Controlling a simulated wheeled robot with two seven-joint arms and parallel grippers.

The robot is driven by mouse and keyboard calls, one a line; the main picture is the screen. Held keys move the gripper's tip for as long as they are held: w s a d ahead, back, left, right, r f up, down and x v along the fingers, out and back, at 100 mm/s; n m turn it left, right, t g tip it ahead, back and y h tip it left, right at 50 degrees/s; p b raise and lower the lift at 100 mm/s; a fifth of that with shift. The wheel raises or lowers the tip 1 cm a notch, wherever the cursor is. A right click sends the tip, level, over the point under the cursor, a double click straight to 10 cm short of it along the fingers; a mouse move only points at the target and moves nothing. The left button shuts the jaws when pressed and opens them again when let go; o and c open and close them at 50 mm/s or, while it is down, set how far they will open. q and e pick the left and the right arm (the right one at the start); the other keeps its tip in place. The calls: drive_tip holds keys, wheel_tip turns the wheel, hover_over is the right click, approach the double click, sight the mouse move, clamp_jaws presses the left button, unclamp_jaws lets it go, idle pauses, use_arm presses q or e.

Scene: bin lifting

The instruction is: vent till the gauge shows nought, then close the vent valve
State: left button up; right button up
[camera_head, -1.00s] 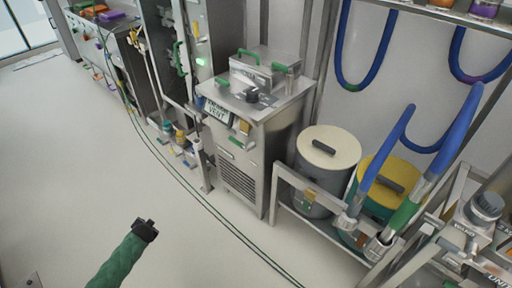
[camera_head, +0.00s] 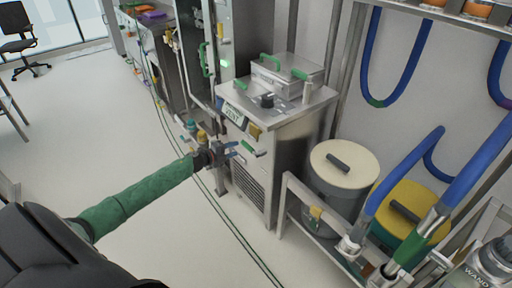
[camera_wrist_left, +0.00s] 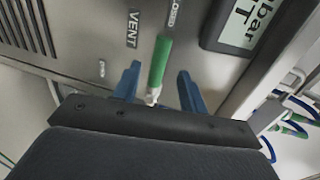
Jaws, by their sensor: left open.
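The grey metal cabinet (camera_head: 300,125) has a gauge display (camera_head: 233,114) on its upper front. In the left wrist view the display (camera_wrist_left: 240,25) is cut off; "mBar" is partly readable, but no pressure number is. A green vent valve handle (camera_wrist_left: 160,62) sits beside the labels "VENT" (camera_wrist_left: 132,30) and "CLOSED" (camera_wrist_left: 174,14). My left gripper (camera_head: 232,150) is at the cabinet front. Its blue fingers are open, one on each side of the green handle, with visible gaps. The handle is not gripped. My right gripper is out of view.
A cream-lidded drum (camera_head: 344,165) and a yellow-lidded drum (camera_head: 418,202) stand in a metal frame right of the cabinet, with blue hoses (camera_head: 400,180) near them. Cables (camera_head: 225,222) run along the floor.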

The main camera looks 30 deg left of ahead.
sight(245, 147)
use_arm(q)
drive_tip(key=shift+h, duration=0.3)
drive_tip(key=x, duration=0.4)
drive_tip(key=p+x, duration=0.1)
drive_tip(key=x, duration=0.1)
drive_tip(key=shift+w+d+f, duration=0.1)
drive_tip(key=shift+w+d, duration=0.1)
drive_tip(key=shift+d, duration=0.2)
drive_tip(key=shift+w+d+f, duration=0.15)
drive_tip(key=shift+w+d, duration=0.05)
drive_tip(key=shift+w, duration=0.3)
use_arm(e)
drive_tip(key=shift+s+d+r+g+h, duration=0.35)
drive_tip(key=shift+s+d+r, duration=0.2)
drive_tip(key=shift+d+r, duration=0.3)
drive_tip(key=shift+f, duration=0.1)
use_arm(q)
clamp_jaws()
